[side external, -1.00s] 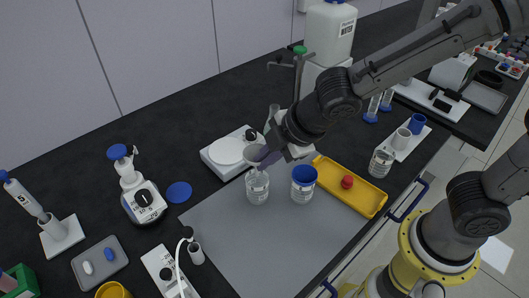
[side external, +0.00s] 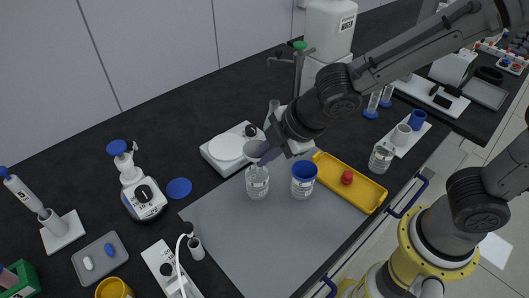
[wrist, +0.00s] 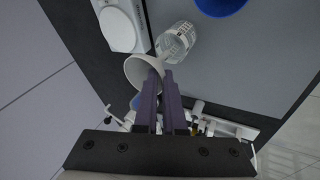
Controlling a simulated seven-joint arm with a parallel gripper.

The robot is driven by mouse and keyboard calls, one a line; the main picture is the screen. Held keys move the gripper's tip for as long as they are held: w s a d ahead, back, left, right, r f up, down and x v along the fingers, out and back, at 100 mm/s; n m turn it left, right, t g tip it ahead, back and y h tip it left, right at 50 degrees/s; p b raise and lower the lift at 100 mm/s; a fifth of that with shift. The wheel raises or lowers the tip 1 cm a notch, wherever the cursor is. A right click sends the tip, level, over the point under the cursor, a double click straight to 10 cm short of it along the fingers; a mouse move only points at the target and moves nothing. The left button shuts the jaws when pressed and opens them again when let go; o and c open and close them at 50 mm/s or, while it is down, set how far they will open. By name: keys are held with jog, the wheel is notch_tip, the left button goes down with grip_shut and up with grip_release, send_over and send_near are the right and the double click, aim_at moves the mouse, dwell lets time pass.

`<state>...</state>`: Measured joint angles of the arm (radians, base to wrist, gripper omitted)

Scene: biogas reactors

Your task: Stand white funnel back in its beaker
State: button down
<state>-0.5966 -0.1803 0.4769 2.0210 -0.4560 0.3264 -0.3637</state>
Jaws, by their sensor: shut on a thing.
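My gripper (side external: 268,153) is shut on the white funnel (side external: 253,151), with the purple fingers on its rim. In the wrist view the funnel (wrist: 137,72) is between the fingertips (wrist: 158,82), its wide mouth towards the camera. A clear beaker with a printed label (side external: 257,184) stands on the grey mat just below the funnel. The beaker (wrist: 180,38) also shows in the wrist view beyond the funnel. The funnel's stem points towards the beaker's mouth; I cannot tell whether its tip is inside.
A second beaker (side external: 302,188) with a blue funnel (side external: 304,170) stands close to the right. A yellow tray (side external: 372,202) with a red item lies further right. A white hotplate (side external: 222,158) is behind left. The front of the grey mat (side external: 255,240) is clear.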

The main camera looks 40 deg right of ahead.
jog(key=shift+f, duration=2.35)
dwell(0.7)
jog(key=shift+s+d+f, duration=0.15)
jog(key=shift+f, duration=0.45)
jog(key=c, duration=0.9)
grip_release()
jog(key=c, duration=0.4)
jog(key=o, duration=0.3)
jog(key=shift+o, duration=0.5)
jog(key=shift+r, duration=3.75)
jog(key=shift+w, duration=0.2)
